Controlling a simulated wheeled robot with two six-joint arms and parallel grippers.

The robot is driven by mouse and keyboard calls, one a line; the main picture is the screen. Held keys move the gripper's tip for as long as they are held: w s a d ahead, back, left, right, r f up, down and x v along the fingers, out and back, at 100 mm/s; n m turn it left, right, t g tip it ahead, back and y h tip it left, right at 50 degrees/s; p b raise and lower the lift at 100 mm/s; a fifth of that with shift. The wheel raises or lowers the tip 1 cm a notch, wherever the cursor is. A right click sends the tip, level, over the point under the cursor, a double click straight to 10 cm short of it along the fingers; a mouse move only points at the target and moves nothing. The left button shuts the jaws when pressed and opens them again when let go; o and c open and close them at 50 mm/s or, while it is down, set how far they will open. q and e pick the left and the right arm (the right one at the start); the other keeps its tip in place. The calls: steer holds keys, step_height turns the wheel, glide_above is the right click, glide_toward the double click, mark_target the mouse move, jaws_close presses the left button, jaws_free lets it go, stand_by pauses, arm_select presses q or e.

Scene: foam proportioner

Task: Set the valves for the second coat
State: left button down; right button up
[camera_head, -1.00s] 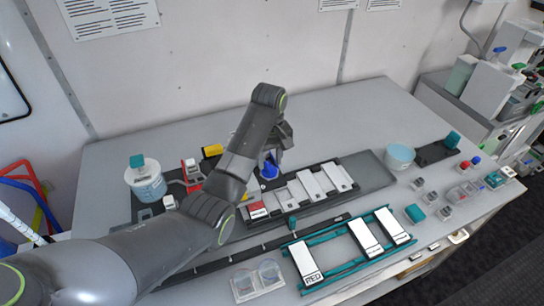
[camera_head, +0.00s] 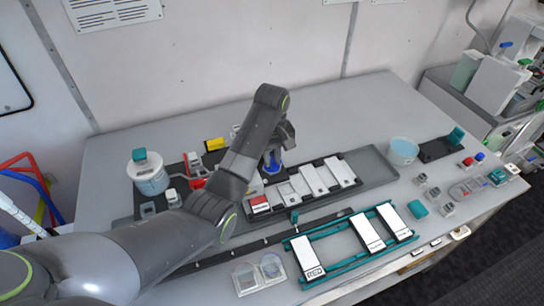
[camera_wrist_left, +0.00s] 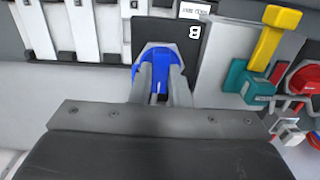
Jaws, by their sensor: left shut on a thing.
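My left gripper (camera_head: 272,158) is over the middle of the bench, behind the row of white bars. In the left wrist view my left gripper (camera_wrist_left: 158,88) is shut on a blue handle (camera_wrist_left: 153,62), beside a dark plate marked B (camera_wrist_left: 185,30). The blue handle also shows in the head view (camera_head: 273,168), partly covered by the fingers. A yellow handle (camera_wrist_left: 275,38) on a teal fitting (camera_wrist_left: 246,84) stands to the right in the wrist view, with a red part (camera_wrist_left: 307,78) at the edge. My right gripper is not in view.
White bars (camera_head: 312,179) lie in a dark tray in front of the gripper. A teal rack (camera_head: 339,226) with labelled bars is nearer the front. A blue-liquid tub (camera_head: 403,151) is at the right, a teal-lidded jar (camera_head: 148,176) at the left. The bench's back right is clear.

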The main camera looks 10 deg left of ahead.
arm_select(q)
steer(key=shift+m, duration=0.3)
arm_select(e)
steer(key=shift+a, duration=0.1)
arm_select(q)
steer(key=shift+m, duration=0.9)
steer(key=m, duration=1)
steer(key=shift+r, duration=0.1)
steer(key=m, duration=0.5)
steer(key=shift+m, duration=0.4)
steer(key=shift+w, duration=0.1)
arm_select(e)
steer(key=shift+a, duration=0.1)
arm_select(q)
steer(key=c, duration=1.4)
jaws_free()
